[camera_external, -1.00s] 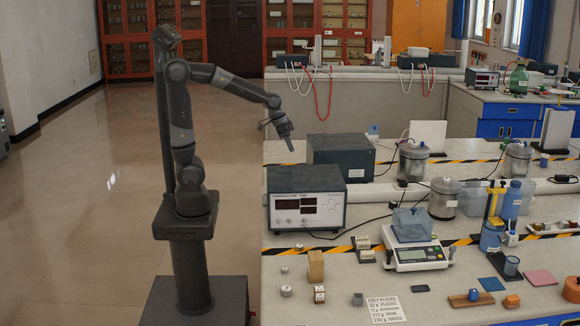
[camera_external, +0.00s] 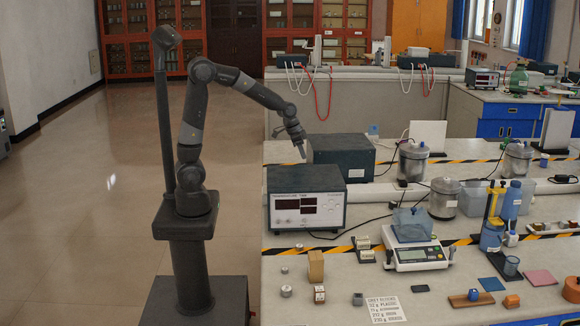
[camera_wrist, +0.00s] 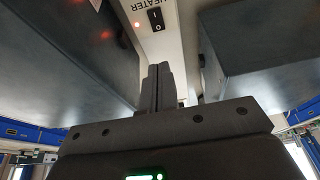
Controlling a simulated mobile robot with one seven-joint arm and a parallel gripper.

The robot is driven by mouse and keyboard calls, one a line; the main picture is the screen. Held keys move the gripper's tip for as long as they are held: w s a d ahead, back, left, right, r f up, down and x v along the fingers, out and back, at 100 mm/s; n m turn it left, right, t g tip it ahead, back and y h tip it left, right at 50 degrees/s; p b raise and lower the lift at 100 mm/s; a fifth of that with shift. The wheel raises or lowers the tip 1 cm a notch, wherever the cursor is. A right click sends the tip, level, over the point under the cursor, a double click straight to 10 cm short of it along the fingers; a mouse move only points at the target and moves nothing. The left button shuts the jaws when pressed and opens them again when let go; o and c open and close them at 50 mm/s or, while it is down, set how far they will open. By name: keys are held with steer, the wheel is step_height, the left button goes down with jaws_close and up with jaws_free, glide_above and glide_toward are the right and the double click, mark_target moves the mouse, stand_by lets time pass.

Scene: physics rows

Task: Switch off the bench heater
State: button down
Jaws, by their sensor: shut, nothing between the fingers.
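The heater switch (camera_wrist: 156,20) is a black rocker marked I and O on a pale panel (camera_wrist: 170,45) lettered HEATER, in the wrist view. A small red light (camera_wrist: 137,24) glows beside it. My gripper (camera_wrist: 159,68) is shut and empty, its fingertips pointing toward the switch with a visible gap in the picture. Which side of the rocker is pressed is too small to tell. In the external view my gripper (camera_external: 302,154) is above the gap between two boxes, and the switch is hidden there.
A metering box (camera_external: 305,212) with dark displays stands in front of my gripper, and a dark box (camera_external: 342,153) stands behind it. In the wrist view dark box walls flank the panel on the left (camera_wrist: 70,60) and right (camera_wrist: 265,60).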

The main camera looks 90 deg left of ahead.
steer(key=x, duration=0.9)
steer(key=s+x, duration=0.1)
steer(key=x, duration=0.3)
steer(key=shift+w+f, duration=0.1)
steer(key=shift+f, duration=0.25)
steer(key=shift+w+f, duration=0.1)
steer(key=shift+f, duration=0.05)
steer(key=shift+s+f, duration=0.1)
steer(key=shift+s, duration=0.8)
steer(key=shift+r, duration=0.5)
steer(key=v, duration=1.3)
steer(key=shift+w+r, duration=0.2)
steer(key=shift+w, duration=0.1)
